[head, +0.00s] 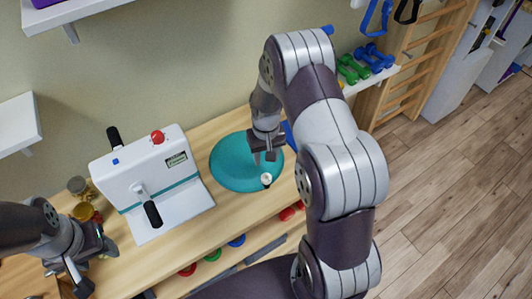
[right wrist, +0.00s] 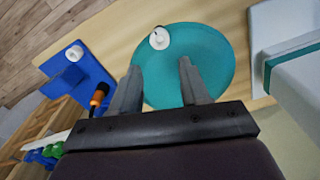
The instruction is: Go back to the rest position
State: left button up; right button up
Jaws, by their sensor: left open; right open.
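My right gripper (head: 264,152) is over a round teal disc (head: 228,172) on the wooden bench, with its arm reaching in from the right. In the right wrist view its fingers (right wrist: 160,88) are apart with nothing between them, and the teal disc (right wrist: 213,60) lies beneath. A small white round piece (right wrist: 160,38) sits at the disc's rim. My left gripper (head: 90,268) is at the lower left, open, near the left end of the bench. I cannot see anything held in it.
A white machine (head: 150,190) with black handles and a red knob (head: 158,137) stands left of the disc. Brass-coloured items (head: 80,200) are beside it. A blue stand (right wrist: 80,85) and an orange-and-black handle (right wrist: 98,97) lie near the disc. Dumbbells (head: 352,70) sit at the back right; right floor is clear.

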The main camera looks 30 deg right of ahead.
jog(key=shift+r, duration=1.1)
jog(key=s+a+r+n, duration=0.1)
jog(key=s+a+r, duration=0.2)
jog(key=s, duration=0.4)
jog(key=s+a+r, duration=0.4)
jog(key=s+r, duration=0.2)
jog(key=s, duration=0.1)
jog(key=shift+a+n+t, duration=0.15)
jog(key=shift+n+t, duration=0.15)
jog(key=shift+n, duration=0.1)
jog(key=shift+w, duration=0.25)
